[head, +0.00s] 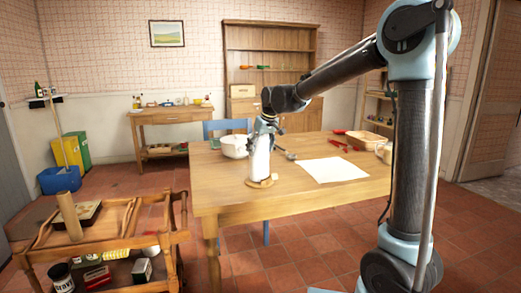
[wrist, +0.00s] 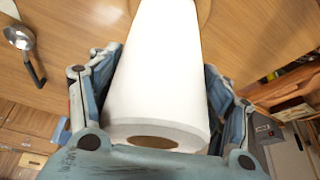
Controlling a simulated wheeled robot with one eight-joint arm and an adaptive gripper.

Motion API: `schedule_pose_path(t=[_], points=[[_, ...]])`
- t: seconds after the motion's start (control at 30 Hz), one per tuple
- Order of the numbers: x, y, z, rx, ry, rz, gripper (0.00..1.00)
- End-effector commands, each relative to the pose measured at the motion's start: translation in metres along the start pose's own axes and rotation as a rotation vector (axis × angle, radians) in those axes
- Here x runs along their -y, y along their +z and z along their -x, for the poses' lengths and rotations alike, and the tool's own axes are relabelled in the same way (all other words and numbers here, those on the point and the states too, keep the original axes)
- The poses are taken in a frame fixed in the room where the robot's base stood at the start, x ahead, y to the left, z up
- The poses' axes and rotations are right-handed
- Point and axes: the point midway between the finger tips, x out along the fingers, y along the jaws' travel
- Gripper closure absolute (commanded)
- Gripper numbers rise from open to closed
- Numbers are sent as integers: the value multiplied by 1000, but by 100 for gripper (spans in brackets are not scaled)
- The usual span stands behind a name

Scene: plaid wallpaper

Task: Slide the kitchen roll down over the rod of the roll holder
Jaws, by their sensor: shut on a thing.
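The white kitchen roll (head: 260,160) stands upright over the round wooden base of the roll holder (head: 262,184) near the table's front left. My gripper (head: 264,128) is shut on the upper part of the roll. In the wrist view the roll (wrist: 158,80) sits between both fingers, with its brown core opening at the near end. The holder's base (wrist: 204,12) shows past the roll's far end. The rod does not show, and I cannot tell whether the roll's lower end touches the base.
On the table (head: 225,190), a white pot (head: 234,147) stands left of the roll. A wooden trolley (head: 105,230) stands at front left.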

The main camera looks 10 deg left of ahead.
Motion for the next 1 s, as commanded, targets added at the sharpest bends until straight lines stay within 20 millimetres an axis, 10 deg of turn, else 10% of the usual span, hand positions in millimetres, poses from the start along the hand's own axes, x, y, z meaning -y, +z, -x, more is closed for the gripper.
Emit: schedule_pose_path(t=[0.07,0.1,0.2,0.67,1.0], points=[[0,0,0,0,0,0,56],[0,0,0,0,0,0,22],[0,0,0,0,0,0,5],[0,0,3,0,0,0,5],[-1,0,55,0,0,-1,5]])
